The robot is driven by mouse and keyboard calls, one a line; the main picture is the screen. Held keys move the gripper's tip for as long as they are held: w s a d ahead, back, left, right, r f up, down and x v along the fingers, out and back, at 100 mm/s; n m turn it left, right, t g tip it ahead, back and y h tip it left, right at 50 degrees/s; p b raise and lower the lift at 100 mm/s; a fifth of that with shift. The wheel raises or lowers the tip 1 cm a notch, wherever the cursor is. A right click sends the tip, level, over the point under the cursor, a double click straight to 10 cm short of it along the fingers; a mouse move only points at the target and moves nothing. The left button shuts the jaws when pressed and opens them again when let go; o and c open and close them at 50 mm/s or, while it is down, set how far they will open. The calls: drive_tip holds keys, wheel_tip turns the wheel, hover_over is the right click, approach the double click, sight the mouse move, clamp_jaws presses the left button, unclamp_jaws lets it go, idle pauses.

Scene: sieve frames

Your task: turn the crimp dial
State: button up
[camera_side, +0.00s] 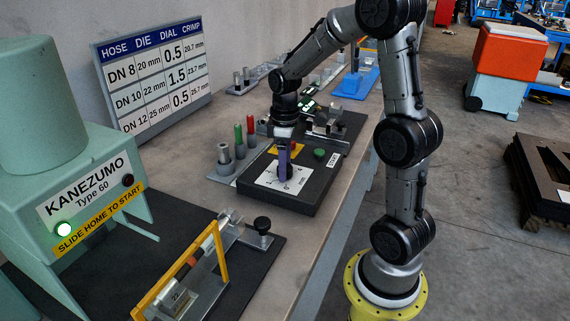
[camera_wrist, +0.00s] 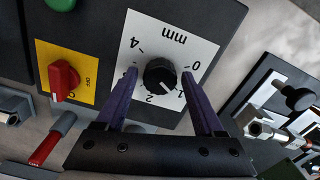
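The crimp dial is a black ribbed knob (camera_wrist: 160,74) on a white scale plate marked in mm, seen in the wrist view. The figures 0, 1, 2 and 4 show around it; a faint pale mark on the knob seems to face between 1 and 2. My gripper (camera_wrist: 160,72) has purple fingers, one on each side of the knob. They are apart, with white plate visible between each finger and the knob. In the side view my gripper (camera_side: 284,172) points down over the plate (camera_side: 296,183), and its fingers largely hide the knob.
A red rotary switch (camera_wrist: 64,77) on a yellow plate and a green button (camera_side: 319,153) share the control box (camera_side: 310,200). Coloured-handled pins (camera_side: 239,143) stand beside it. The green Kanezumo press (camera_side: 85,200) and a hose chart board (camera_side: 157,77) are to the left.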

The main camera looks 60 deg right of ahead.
clamp_jaws()
drive_tip(key=shift+m, duration=2.8)
drive_tip(key=shift+o, duration=1.3)
unclamp_jaws()
wheel_tip(320, 180, up, 14)
